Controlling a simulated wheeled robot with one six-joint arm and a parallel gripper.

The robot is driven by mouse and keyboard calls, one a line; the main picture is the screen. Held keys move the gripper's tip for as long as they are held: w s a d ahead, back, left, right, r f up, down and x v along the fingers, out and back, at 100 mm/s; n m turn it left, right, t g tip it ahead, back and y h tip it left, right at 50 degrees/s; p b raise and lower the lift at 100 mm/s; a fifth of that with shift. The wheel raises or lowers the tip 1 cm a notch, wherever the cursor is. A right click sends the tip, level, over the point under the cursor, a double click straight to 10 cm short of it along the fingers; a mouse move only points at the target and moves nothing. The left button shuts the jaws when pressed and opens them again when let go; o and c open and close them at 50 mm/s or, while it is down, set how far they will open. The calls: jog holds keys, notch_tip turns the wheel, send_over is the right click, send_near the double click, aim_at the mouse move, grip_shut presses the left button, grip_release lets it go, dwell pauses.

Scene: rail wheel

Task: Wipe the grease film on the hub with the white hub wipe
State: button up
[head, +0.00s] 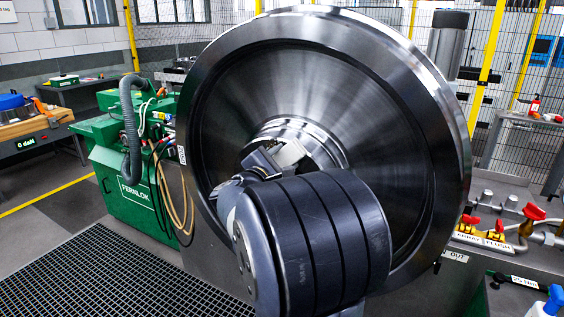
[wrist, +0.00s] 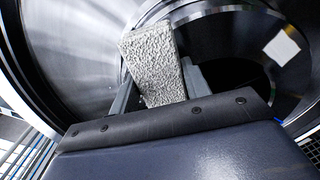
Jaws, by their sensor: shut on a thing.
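The large steel rail wheel (head: 390,110) stands upright, with its raised hub (head: 325,143) at the centre. My gripper (head: 268,162) is at the hub, partly hidden behind my own wrist. In the wrist view my gripper (wrist: 158,88) is shut on the white hub wipe (wrist: 152,62), a rough-textured pale block. The wipe (head: 290,153) shows in front of the hub face in the head view; I cannot tell whether it touches. A pale square patch (wrist: 282,48) sits on the hub face (wrist: 262,25), right of the wipe. I cannot make out the grease film for certain.
A green FERNLOK machine (head: 125,165) with hoses stands to the left. A bench with red-handled valves (head: 495,222) is at the right. A floor grating (head: 120,275) lies at the front left. A mesh fence with yellow posts is behind.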

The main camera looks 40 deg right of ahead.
jog(key=shift+w+d, duration=0.2)
jog(key=shift+d, duration=0.25)
jog(key=shift+w+a, duration=1.6)
jog(key=shift+w, duration=2.2)
jog(key=shift+s+d+b, duration=0.55)
jog(key=shift+s+b, duration=0.15)
jog(key=shift+s, duration=0.6)
jog(key=shift+s+d+b, duration=0.5)
jog(key=shift+s+b, duration=0.2)
jog(key=shift+s, duration=0.55)
jog(key=shift+s+d+b, duration=0.55)
jog(key=shift+s+b, duration=0.15)
jog(key=shift+s, duration=0.6)
jog(key=shift+b+v, duration=0.4)
jog(key=shift+v, duration=2.65)
jog(key=shift+a, duration=0.15)
